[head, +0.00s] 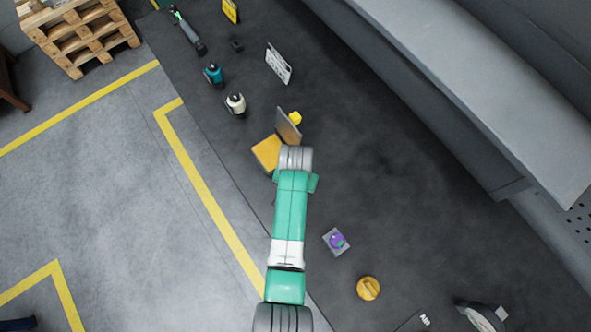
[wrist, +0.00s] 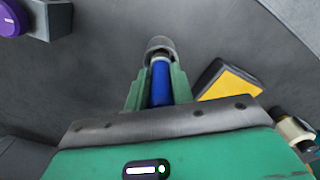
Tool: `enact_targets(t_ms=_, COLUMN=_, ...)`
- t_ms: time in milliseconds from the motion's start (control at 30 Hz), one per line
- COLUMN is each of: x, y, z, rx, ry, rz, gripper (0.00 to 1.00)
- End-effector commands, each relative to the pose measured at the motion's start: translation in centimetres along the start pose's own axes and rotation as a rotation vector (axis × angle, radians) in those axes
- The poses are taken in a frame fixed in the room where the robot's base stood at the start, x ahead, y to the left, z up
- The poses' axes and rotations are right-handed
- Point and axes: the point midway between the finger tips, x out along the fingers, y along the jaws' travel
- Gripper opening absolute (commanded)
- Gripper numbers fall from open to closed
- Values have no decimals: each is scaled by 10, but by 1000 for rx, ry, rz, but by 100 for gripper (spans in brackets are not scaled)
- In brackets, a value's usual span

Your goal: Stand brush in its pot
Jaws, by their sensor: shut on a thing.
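In the wrist view, my gripper (wrist: 155,85) has its green fingers shut around a blue cylindrical thing (wrist: 161,82), which looks like the brush handle. A grey rounded cap or cup (wrist: 160,46) sits at the far end of the blue part, just past the fingertips. I cannot tell whether this is part of the brush or the pot's rim. The bristles do not show. In the head view, my green and white arm reaches up the picture and hides the gripper, the blue thing and whatever lies beneath. No pot can be clearly made out in either view.
A yellow-orange block (head: 267,152) with an upright grey panel (head: 288,127) stands close to my arm's end. White (head: 236,104) and teal (head: 213,74) bottles stand up-left. Dark surface is clear to the right.

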Motion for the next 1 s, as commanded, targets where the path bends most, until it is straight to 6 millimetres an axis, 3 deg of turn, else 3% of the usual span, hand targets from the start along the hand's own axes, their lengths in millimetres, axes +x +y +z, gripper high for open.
enact_targets(t_ms=167, x=4, y=0, z=0, rx=0, ry=0, rz=0, gripper=1)
enact_targets(t_ms=200, x=3, y=0, z=0, rx=0, ry=0, rz=0, gripper=27)
enact_targets(t_ms=300, x=3, y=0, z=0, rx=0, ry=0, rz=0, gripper=45)
enact_targets(t_ms=533, x=3, y=0, z=0, rx=0, ry=0, rz=0, gripper=45)
enact_targets(t_ms=667, x=-8, y=0, z=0, rx=0, ry=3, rz=0, gripper=45)
enact_targets(t_ms=1000, x=-90, y=0, z=-1, rx=0, ry=4, rz=-1, gripper=45)
